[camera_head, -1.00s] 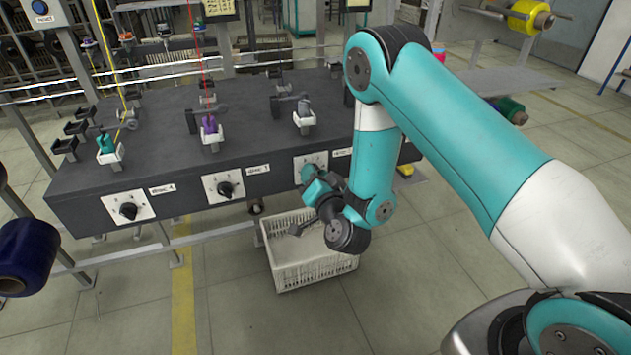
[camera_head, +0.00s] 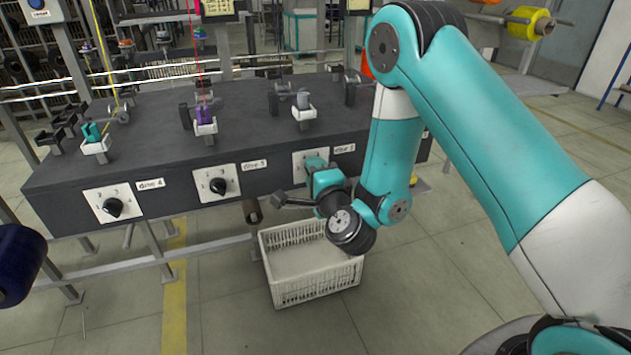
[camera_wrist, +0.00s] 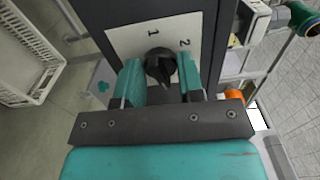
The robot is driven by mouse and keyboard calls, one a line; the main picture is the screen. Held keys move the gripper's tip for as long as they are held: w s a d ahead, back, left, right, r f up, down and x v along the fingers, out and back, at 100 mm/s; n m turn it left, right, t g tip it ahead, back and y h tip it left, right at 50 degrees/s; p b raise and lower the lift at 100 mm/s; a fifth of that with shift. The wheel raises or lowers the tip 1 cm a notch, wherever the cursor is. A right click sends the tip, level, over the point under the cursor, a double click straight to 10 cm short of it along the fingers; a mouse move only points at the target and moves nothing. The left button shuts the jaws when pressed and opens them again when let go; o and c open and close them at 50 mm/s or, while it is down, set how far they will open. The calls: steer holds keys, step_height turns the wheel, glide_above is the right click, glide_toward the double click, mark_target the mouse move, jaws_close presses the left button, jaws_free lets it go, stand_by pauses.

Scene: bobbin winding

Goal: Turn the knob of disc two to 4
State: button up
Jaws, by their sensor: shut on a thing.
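The disc two knob (camera_wrist: 160,66) is black and sits on a white dial plate (camera_wrist: 125,38) on the front of the dark machine. The figures 1 and 2 show on the plate; the 4 is hidden, and I cannot read the knob's pointer clearly. My gripper (camera_wrist: 161,78) is shut on the knob, with one teal finger on each side of it. In the head view my gripper (camera_head: 314,172) is at the plate (camera_head: 301,160) beside the label "disc 2" (camera_head: 344,149); it hides the knob there.
The disc 3 knob (camera_head: 217,186) and disc 4 knob (camera_head: 113,207) are to the left on the same front. A white basket (camera_head: 312,280) stands on the floor below my gripper. A dark blue spool (camera_head: 20,262) is at the far left.

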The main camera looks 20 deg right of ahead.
steer(key=shift+s+f+m+b, duration=0.1)
steer(key=shift+f+m+b, duration=0.1)
steer(key=shift+m+b, duration=0.75)
steer(key=shift+r+m, duration=0.1)
steer(key=shift+m, duration=0.35)
steer(key=o, duration=0.9)
